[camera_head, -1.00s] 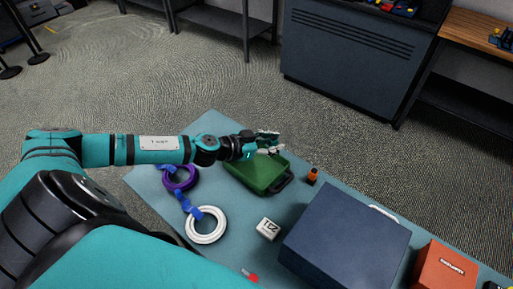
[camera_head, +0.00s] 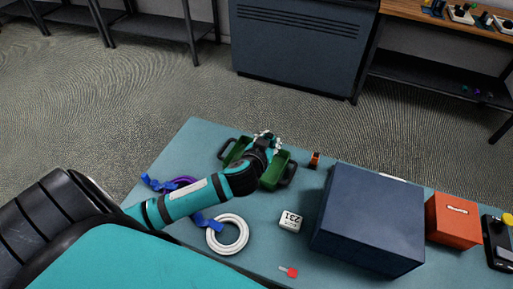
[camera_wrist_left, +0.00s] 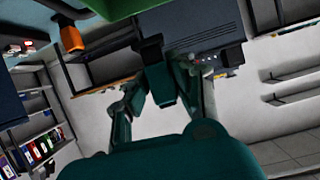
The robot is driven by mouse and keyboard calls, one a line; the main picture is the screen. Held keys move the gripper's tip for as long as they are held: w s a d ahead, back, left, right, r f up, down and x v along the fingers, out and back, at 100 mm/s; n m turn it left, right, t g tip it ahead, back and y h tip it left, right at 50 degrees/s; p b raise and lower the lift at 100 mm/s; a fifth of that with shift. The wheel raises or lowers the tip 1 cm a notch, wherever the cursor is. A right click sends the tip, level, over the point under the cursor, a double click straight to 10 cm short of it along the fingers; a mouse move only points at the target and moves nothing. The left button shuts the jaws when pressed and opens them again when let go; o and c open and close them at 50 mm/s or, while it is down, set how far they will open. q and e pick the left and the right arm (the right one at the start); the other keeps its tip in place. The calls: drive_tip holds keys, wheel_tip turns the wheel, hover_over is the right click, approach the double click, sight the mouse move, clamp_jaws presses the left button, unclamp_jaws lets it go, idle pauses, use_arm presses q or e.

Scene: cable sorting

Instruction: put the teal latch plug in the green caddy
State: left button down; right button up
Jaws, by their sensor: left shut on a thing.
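The green caddy (camera_head: 276,180) sits on the table, partly hidden by my left forearm. My left gripper (camera_head: 267,138) is over the caddy's far side in the head view. In the left wrist view the left gripper (camera_wrist_left: 161,100) is shut on a dark teal piece, the teal latch plug (camera_wrist_left: 160,80), held between its fingers. The plug cannot be made out in the head view. I cannot tell how high it is above the caddy. My right gripper is not in view.
A small orange-and-black thing (camera_head: 315,159) stands right of the caddy. A white label block (camera_head: 290,220), a large dark blue box (camera_head: 370,220) and an orange box (camera_head: 453,221) are farther right.

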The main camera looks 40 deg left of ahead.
use_arm(q)
wheel_tip(320, 180, down, 3)
drive_tip(key=shift+s+f, duration=0.1)
drive_tip(key=f, duration=0.2)
drive_tip(key=shift+w+d+f, duration=0.2)
drive_tip(key=shift+f, duration=0.45)
wheel_tip(320, 180, down, 3)
drive_tip(key=shift+s+f+b, duration=0.1)
drive_tip(key=shift+b, duration=0.25)
drive_tip(key=shift+f, duration=0.45)
drive_tip(key=c, duration=1.1)
unclamp_jaws()
drive_tip(key=shift+c, duration=0.2)
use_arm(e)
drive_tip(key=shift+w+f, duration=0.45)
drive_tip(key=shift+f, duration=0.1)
